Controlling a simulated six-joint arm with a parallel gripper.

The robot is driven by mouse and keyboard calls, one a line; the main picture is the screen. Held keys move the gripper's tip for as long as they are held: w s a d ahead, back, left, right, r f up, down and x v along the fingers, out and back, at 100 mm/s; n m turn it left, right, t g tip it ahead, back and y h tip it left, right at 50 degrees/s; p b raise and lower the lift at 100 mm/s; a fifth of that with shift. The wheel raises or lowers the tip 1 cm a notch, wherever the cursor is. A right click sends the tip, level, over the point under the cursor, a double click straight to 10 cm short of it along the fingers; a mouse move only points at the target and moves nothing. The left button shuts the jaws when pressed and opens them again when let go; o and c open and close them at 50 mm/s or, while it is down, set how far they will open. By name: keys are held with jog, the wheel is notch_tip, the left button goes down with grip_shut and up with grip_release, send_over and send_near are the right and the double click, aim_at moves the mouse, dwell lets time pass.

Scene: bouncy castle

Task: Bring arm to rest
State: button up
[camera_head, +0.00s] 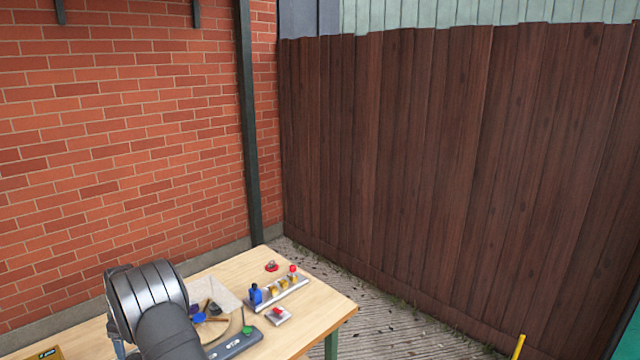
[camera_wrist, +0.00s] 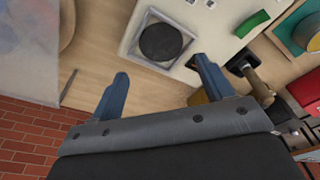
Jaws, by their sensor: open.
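My gripper (camera_wrist: 161,66) shows in the wrist view with its two blue fingers apart and nothing between them. It hangs over the wooden table (camera_head: 325,305); its height above the top is hard to tell. A white panel (camera_wrist: 135,45) with a dark round disc on a grey square (camera_wrist: 163,42) lies just beyond the fingertips in the picture. In the head view my arm fills the lower left and hides part of the table; its fingers are not clearly visible there.
A holder (camera_head: 280,294) with a blue bottle (camera_head: 256,294) and several small coloured items stands on the table. A dark grey bar (camera_head: 236,343) lies nearer. A red box (camera_wrist: 305,90) sits at the wrist view's right. A brick wall and brown fence (camera_head: 440,160) stand behind.

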jog(key=shift+s+a+f, duration=0.15)
jog(key=shift+a+f, duration=0.3)
jog(key=shift+f, duration=0.4)
jog(key=w+d+r, duration=0.3)
jog(key=d+r, duration=0.5)
jog(key=d, duration=0.3)
jog(key=s+a, duration=0.2)
jog(key=s, duration=0.4)
jog(key=shift+s+a+f, duration=0.3)
jog(key=shift+a, duration=0.05)
